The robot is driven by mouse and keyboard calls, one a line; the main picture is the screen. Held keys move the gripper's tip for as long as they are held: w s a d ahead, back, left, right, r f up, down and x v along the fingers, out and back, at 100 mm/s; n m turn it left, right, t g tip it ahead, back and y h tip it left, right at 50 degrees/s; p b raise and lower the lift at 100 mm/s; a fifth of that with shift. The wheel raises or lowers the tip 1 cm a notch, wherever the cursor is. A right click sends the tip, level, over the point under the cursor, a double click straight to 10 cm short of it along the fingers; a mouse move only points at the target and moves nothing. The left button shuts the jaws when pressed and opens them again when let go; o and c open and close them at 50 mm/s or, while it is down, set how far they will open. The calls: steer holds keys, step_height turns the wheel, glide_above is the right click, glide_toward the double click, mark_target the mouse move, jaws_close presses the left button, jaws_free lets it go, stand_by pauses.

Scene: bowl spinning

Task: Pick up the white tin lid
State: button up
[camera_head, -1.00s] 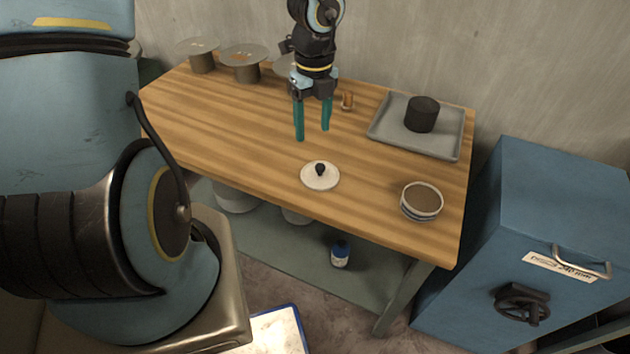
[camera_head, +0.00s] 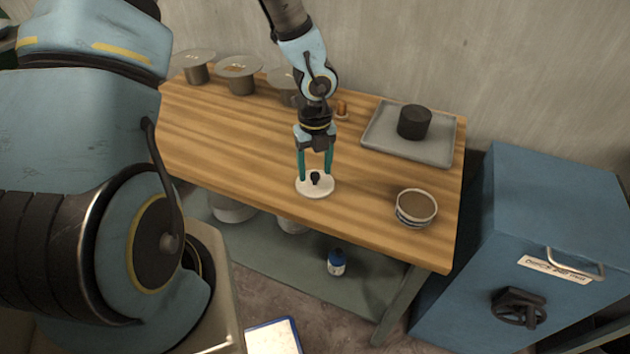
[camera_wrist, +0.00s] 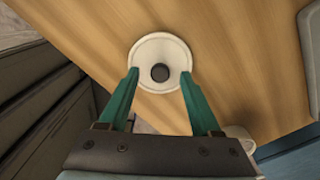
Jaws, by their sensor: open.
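The white tin lid (camera_head: 316,190) is a round disc with a dark knob (camera_head: 315,177) in its middle, lying flat on the wooden table near its front edge. My gripper (camera_head: 315,177) is open, with its green fingers pointing down over the lid, one on each side of the knob in the head view. In the wrist view the lid (camera_wrist: 148,50) and its knob (camera_wrist: 160,72) lie between and just beyond the open fingertips (camera_wrist: 159,76). Whether the fingertips touch the lid cannot be told.
A striped bowl (camera_head: 416,208) stands right of the lid on the table (camera_head: 230,140). A grey tray (camera_head: 440,157) holding a dark cylinder (camera_head: 414,122) lies at the back right. Several spools (camera_head: 239,75) line the back left. A small orange-brown item (camera_head: 341,108) stands behind my gripper.

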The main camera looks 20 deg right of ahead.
steer(key=shift+f, duration=0.5)
jaws_close()
